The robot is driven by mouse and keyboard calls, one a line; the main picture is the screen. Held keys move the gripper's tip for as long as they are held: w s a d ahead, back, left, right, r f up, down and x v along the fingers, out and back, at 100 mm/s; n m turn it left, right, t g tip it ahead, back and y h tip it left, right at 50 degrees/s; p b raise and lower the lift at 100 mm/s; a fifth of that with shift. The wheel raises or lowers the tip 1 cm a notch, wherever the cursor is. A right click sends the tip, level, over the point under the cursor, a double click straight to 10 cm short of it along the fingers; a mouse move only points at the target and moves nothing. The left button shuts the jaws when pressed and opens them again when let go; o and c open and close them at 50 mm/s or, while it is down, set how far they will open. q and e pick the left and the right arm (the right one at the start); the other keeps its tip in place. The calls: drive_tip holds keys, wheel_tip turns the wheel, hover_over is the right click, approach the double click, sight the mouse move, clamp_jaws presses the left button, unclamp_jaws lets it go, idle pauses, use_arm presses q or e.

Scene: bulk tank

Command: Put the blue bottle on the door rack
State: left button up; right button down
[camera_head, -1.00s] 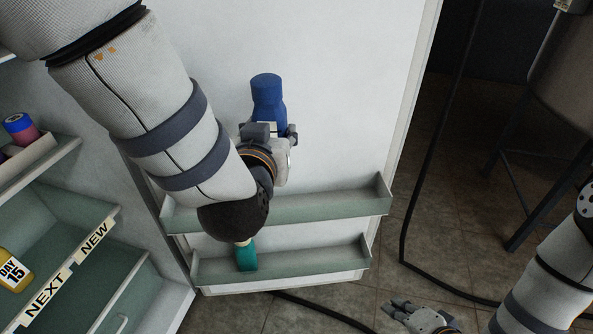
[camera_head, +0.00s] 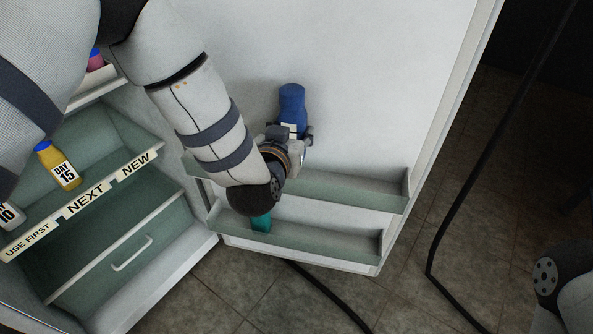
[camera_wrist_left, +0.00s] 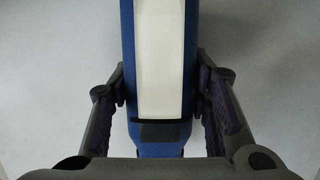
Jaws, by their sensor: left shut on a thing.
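The blue bottle (camera_head: 292,100) is upright in front of the white door's inner face, above the upper door rack (camera_head: 345,190). My left gripper (camera_head: 290,134) is shut on the blue bottle's lower part. In the left wrist view the blue bottle (camera_wrist_left: 187,60) with its pale label stands between the two fingers (camera_wrist_left: 160,90), which press on its sides. A lower door rack (camera_head: 320,237) holds a teal bottle (camera_head: 261,223), partly hidden by my left arm. My right gripper is out of the head view.
A drawer (camera_head: 125,250) is below. A dark cable (camera_head: 490,170) crosses the tiled floor at right. The upper rack's right part looks empty.

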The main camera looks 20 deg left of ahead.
use_arm(q)
wheel_tip(320, 180, down, 7)
drive_tip(key=shift+f+b, duration=0.1)
drive_tip(key=shift+b, duration=0.5)
drive_tip(key=o, duration=1.3)
drive_tip(key=shift+o, duration=0.2)
